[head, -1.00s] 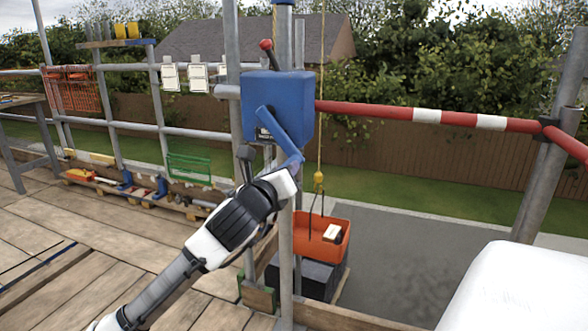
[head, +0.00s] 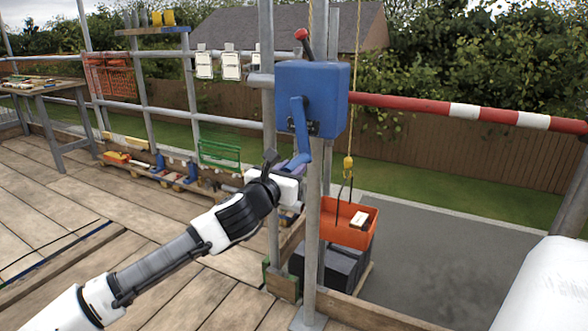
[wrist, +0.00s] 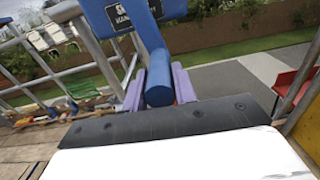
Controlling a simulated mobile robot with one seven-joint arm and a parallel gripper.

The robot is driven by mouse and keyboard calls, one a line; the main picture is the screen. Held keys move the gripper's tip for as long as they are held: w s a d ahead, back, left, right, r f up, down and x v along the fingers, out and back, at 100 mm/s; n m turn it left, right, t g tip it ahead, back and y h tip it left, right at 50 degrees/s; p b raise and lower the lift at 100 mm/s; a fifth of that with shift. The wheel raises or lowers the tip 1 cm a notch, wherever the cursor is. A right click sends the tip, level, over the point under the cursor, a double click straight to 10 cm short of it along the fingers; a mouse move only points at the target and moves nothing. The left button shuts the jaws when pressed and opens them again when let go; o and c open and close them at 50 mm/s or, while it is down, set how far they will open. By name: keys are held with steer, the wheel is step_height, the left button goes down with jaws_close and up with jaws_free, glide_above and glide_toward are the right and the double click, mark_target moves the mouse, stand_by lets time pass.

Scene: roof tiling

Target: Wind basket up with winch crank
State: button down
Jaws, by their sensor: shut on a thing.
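The blue winch box (head: 312,98) is fixed to a grey scaffold post, with a red-knobbed lever on top. Its blue crank arm (head: 297,115) hangs nearly straight down. My gripper (head: 290,168) is at the crank's lower end. In the wrist view, the purple fingers of my gripper (wrist: 158,90) are shut on the blue crank handle (wrist: 159,85), one on each side. The orange basket (head: 347,222) hangs below right of the winch on a yellow rope and hook (head: 348,164), with a small pale object inside. I cannot tell if it touches the dark blocks behind.
Dark blocks (head: 330,266) stand beside the basket beyond the deck edge. A red-and-white rail (head: 430,107) runs right from the winch. A white bulky thing (head: 550,290) fills the lower right. A workbench (head: 50,90) stands far left. The planked deck at left is mostly clear.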

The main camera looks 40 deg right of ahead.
steer(key=shift+w, duration=0.15)
steer(key=c, duration=1.1)
jaws_free()
steer(key=shift+a, duration=0.1)
steer(key=v, duration=1.3)
steer(key=shift+s+a, duration=0.25)
steer(key=shift+a, duration=0.1)
steer(key=shift+r, duration=0.1)
